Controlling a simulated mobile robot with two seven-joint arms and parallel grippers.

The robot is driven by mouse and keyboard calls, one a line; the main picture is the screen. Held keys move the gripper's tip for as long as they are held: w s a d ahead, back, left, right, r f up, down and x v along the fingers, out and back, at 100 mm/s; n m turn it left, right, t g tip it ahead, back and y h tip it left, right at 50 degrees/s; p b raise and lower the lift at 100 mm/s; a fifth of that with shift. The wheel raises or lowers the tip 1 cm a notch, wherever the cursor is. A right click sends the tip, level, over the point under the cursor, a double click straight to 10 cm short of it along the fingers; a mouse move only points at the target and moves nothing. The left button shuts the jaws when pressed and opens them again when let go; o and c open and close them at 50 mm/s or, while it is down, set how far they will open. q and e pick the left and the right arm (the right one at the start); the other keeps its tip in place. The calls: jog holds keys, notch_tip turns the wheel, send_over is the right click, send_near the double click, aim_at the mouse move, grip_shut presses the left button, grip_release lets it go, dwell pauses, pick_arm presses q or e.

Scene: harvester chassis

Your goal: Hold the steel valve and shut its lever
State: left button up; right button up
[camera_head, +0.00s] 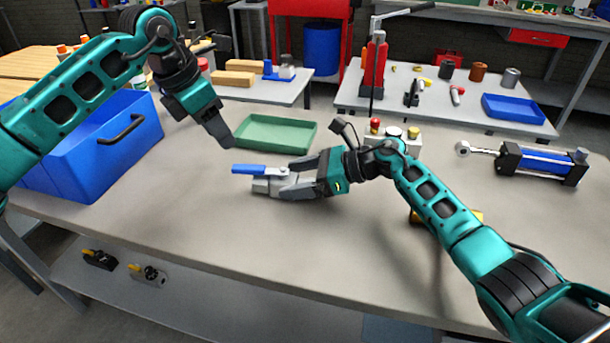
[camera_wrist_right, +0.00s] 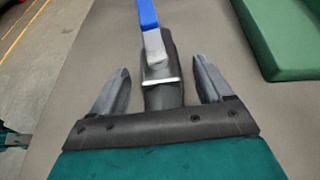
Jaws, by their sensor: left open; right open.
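The steel valve (camera_head: 264,184) lies on the grey table near the middle, with a blue lever (camera_head: 249,169) on top that points left in the head view. In the right wrist view the valve body (camera_wrist_right: 163,88) sits between the fingers of my right gripper (camera_wrist_right: 163,88), with a gap on each side. The blue lever (camera_wrist_right: 147,14) runs in line with the body there. My right gripper also shows in the head view (camera_head: 285,181), open around the valve. My left gripper (camera_head: 228,142) is open and empty, above the table near the green tray, up and left of the valve.
The green tray (camera_head: 305,137) lies just behind the valve. A blue crate (camera_head: 70,165) stands at the left. A blue cylinder (camera_head: 540,161) lies at the right, and a box with buttons (camera_head: 402,142) stands behind my right wrist.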

aim_at(244, 167)
jog(key=shift+c, duration=0.2)
grip_shut()
dwell(1.1)
dwell(0.6)
pick_arm(q)
jog(key=shift+o, duration=1)
jog(key=shift+w+d, duration=0.1)
jog(key=shift+d, duration=0.05)
notch_tip(244, 167, up, 3)
jog(key=w+d+m+g+y, duration=0.2)
jog(key=d+m+y, duration=0.1)
jog(key=m, duration=0.5)
notch_tip(244, 167, down, 12)
jog(key=shift+w+r, duration=0.15)
